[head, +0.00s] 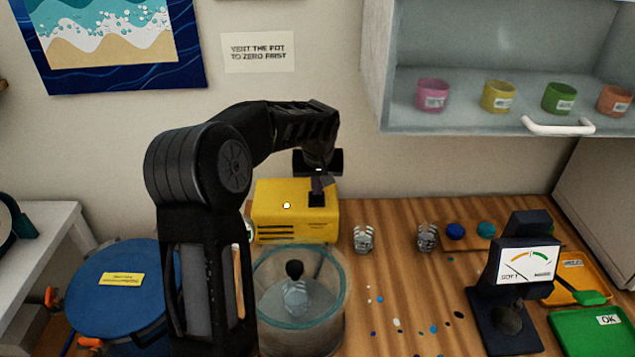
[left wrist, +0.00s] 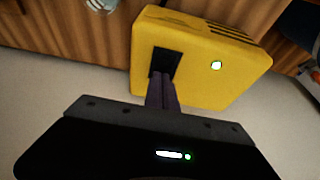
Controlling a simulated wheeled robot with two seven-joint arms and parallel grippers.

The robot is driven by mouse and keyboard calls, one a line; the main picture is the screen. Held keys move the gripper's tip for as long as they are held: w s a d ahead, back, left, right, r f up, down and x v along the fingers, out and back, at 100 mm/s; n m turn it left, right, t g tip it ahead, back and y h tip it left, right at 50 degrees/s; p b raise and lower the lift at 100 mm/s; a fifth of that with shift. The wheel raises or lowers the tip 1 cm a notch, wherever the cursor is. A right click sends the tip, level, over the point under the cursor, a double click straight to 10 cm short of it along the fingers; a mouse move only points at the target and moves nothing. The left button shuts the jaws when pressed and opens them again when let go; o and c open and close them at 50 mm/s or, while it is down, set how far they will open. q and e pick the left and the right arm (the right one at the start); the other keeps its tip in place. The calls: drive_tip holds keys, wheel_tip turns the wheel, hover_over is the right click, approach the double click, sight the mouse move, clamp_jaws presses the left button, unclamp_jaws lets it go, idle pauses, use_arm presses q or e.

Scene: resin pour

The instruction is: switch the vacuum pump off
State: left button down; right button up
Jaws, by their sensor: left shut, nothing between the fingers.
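The vacuum pump is a yellow box (head: 275,205) on the wooden bench against the wall; it fills the upper middle of the left wrist view (left wrist: 200,75). Its black switch (head: 317,201) is at the right end of its top and also shows in the left wrist view (left wrist: 166,60). My right gripper is not in view.
A clear pot (head: 337,310) stands in front of the pump, close to my left arm. A blue round lid (head: 118,290) lies at left. A gauge (head: 527,262) on a stand is at right. A cabinet with coloured cups (head: 432,94) hangs above right.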

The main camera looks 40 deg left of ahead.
use_arm(q)
drive_tip(key=shift+f+b, duration=0.35)
drive_tip(key=shift+b, duration=0.25)
drive_tip(key=shift+r, duration=0.15)
